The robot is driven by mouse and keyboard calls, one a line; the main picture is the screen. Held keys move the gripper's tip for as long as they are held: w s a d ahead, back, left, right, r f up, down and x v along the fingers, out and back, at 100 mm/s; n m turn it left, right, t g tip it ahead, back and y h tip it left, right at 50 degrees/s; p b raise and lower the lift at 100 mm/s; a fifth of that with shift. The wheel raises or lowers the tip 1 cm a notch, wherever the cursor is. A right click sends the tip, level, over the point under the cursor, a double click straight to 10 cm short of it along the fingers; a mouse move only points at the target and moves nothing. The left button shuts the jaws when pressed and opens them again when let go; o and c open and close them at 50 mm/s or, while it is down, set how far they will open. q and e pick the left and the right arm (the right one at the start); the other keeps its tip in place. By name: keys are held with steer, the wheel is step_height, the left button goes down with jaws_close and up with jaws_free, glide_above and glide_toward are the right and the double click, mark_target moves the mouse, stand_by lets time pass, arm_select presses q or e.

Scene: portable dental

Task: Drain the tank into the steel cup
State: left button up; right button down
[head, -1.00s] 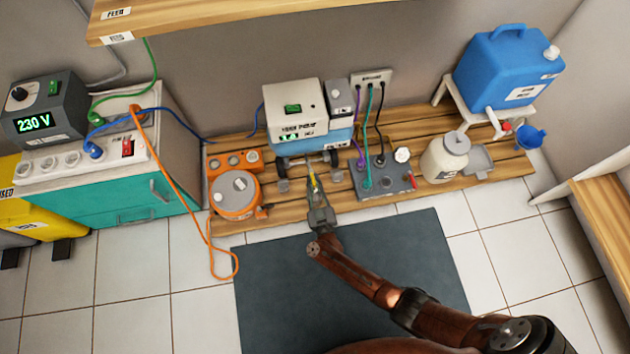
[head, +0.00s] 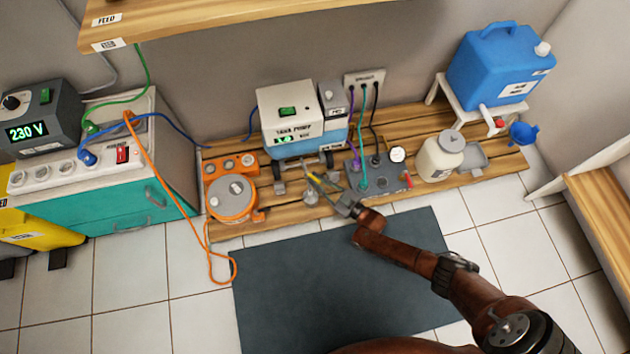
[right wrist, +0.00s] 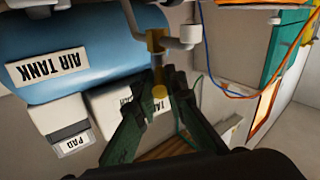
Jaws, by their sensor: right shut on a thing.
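The blue air tank (head: 338,137) sits under a white pump box on the wooden platform; its labelled side fills the upper left of the right wrist view (right wrist: 110,35). A pipe with a yellow drain valve (right wrist: 157,42) hangs from it. My right gripper (head: 320,184) is at the valve, below the tank's front. In the right wrist view its dark fingers (right wrist: 163,88) are closed around the valve's yellow lower end. A small grey metal cup (head: 310,198) stands on the platform just below the gripper. Its inside is too small to make out. My left gripper is out of view.
An orange round device (head: 232,197) stands left of the cup, with an orange cable trailing to the floor. A grey box with hoses (head: 378,178) is close on the right. A cream jar (head: 436,160) stands farther right. The dark mat (head: 330,285) in front is clear.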

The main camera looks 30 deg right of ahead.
steer(key=shift+w+d+n+g+y, duration=0.1)
steer(key=shift+d+n+g+y, duration=0.1)
steer(key=shift+n+g+y, duration=0.3)
steer(key=shift+w+d+n+g+y, duration=0.1)
steer(key=shift+d+n+g+y, duration=0.1)
steer(key=shift+n+y, duration=0.5)
steer(key=shift+n+g+y, duration=0.4)
steer(key=shift+g+y, duration=0.1)
steer(key=shift+y, duration=0.5)
steer(key=c, duration=2)
jaws_free()
steer(key=shift+w+d, duration=0.1)
steer(key=shift+o, duration=0.2)
steer(key=v, duration=1.2)
